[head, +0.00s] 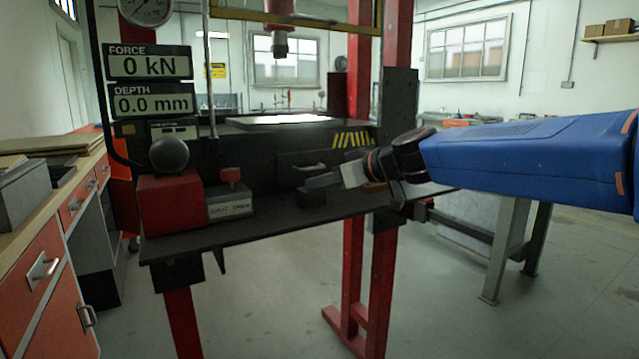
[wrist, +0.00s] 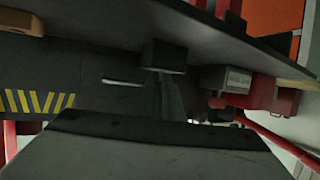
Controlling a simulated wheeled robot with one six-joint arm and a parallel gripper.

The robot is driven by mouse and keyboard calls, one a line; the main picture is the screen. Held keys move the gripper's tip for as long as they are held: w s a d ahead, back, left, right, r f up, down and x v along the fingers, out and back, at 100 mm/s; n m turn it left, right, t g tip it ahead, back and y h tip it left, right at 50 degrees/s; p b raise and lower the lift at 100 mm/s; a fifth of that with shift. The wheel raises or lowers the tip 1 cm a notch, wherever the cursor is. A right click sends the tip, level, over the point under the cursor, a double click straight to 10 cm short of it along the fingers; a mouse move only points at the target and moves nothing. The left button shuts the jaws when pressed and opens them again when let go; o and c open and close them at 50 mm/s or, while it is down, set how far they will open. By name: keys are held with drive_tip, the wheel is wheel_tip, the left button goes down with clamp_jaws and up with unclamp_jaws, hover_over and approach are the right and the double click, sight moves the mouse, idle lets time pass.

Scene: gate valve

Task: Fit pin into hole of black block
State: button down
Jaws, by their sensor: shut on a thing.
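The black block (head: 312,196) sits on the dark shelf of the press, near its middle; it also shows in the wrist view (wrist: 163,57), upside down. My gripper (head: 312,184) reaches in from the right, its grey fingers just above the block. In the wrist view the two dark fingers (wrist: 163,85) run close together toward the block and are shut on the pin. The pin is hidden between the fingers and cannot be made out. The block's hole is hidden too, and I cannot tell whether the pin touches the block.
A red block with a black knob (head: 170,203) and a grey labelled box (head: 230,206) stand left on the shelf. A small wooden piece (head: 374,187) lies to the right. A drawer handle (head: 309,167) is behind the block. Red press posts (head: 354,235) stand near my arm.

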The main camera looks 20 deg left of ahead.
drive_tip(key=shift+f, duration=0.4)
drive_tip(key=shift+f, duration=0.65)
drive_tip(key=c, duration=1.9)
unclamp_jaws()
drive_tip(key=shift+s, duration=0.1)
drive_tip(key=shift+r, duration=0.3)
drive_tip(key=shift+d+r, duration=0.2)
drive_tip(key=shift+r, duration=0.1)
drive_tip(key=v, duration=1.1)
drive_tip(key=shift+d+r, duration=0.25)
drive_tip(key=shift+r, duration=0.15)
